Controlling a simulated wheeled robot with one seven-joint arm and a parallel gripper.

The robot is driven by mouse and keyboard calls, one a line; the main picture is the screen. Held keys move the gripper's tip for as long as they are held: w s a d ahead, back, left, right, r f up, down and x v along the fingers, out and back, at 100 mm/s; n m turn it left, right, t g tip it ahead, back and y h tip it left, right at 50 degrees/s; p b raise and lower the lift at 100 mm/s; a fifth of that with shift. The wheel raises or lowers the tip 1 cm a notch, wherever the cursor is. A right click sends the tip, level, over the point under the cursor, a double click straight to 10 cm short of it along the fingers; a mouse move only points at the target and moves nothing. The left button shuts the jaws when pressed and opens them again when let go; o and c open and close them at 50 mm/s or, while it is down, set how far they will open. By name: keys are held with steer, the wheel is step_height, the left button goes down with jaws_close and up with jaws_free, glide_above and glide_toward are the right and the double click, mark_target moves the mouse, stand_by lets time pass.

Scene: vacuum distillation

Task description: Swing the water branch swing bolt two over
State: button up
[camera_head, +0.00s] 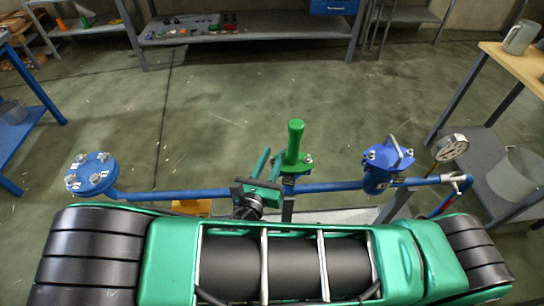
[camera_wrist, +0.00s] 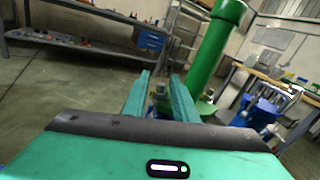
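My gripper (camera_head: 272,158) is open, with a gap between its two green fingers. It is low over the blue pipe, just left of the upright green cylinder (camera_head: 295,143). A small silver bolt (camera_head: 309,158) shows at the right of the cylinder's base. In the wrist view, my gripper (camera_wrist: 161,76) points beside the cylinder (camera_wrist: 212,50). A small bluish metal fitting (camera_wrist: 158,98) shows between the fingers, partly hidden; I cannot tell whether it is swing bolt two or whether the fingers touch it. A silver bolt (camera_wrist: 209,97) also shows to the right.
The blue pipe (camera_head: 165,195) runs across to a bolted blue flange (camera_head: 94,175) at left. At right are a blue capped vessel (camera_head: 383,168) and a pressure gauge (camera_head: 450,148). A wooden-topped bench (camera_head: 515,62) stands far right. The floor behind the pipe is clear.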

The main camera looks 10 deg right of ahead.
jaws_close()
steer(key=shift+d+m+g+y, duration=0.3)
steer(key=shift+d+m, duration=0.3)
steer(key=shift+m, duration=0.4)
jaws_free()
